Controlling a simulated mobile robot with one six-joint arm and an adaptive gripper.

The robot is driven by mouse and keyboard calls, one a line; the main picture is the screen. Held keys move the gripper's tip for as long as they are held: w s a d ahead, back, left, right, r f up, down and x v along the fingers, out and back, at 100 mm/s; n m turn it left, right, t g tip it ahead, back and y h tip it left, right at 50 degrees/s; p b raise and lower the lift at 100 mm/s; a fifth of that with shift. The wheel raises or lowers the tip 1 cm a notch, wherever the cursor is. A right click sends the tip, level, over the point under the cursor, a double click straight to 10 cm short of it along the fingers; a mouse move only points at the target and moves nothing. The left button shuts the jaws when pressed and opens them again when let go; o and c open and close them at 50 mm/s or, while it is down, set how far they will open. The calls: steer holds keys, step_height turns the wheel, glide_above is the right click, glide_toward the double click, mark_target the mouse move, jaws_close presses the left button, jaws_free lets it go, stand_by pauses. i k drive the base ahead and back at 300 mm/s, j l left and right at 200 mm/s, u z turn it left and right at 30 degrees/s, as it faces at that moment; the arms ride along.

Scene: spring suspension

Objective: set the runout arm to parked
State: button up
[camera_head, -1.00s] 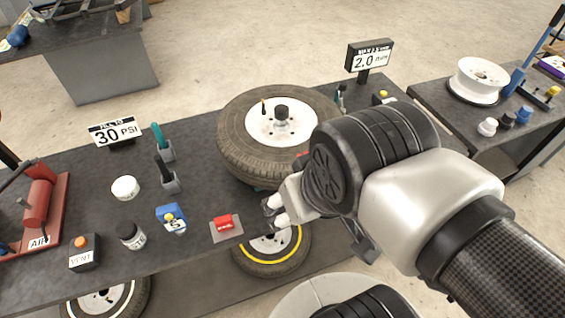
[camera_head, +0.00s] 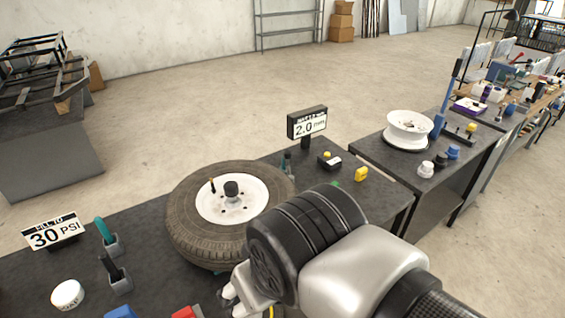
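A tyre (camera_head: 190,230) on a white rim lies flat on the dark bench, with a dark hub at its centre and a small yellow-tipped piece on the rim. A sign reading 2.0 mm (camera_head: 308,123) stands behind it. A dark upright piece (camera_head: 287,163) with some teal shows at the tyre's far right edge; I cannot tell whether it is the runout arm.
A 30 PSI sign (camera_head: 55,232), two holders with teal and black handles, and a white round tub (camera_head: 68,294) are at left. A second bench at right carries a white rim (camera_head: 409,128) and small caps. Open floor lies behind.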

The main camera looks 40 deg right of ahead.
mark_target(287, 154)
steer(key=i+l, duration=0.15)
steer(key=l, duration=0.25)
steer(key=i+l, duration=0.15)
steer(key=l, duration=0.2)
steer(key=i+l, duration=0.1)
steer(key=l, duration=0.3)
steer(key=i+l, duration=0.15)
steer(key=l, duration=0.2)
steer(key=z, duration=0.05)
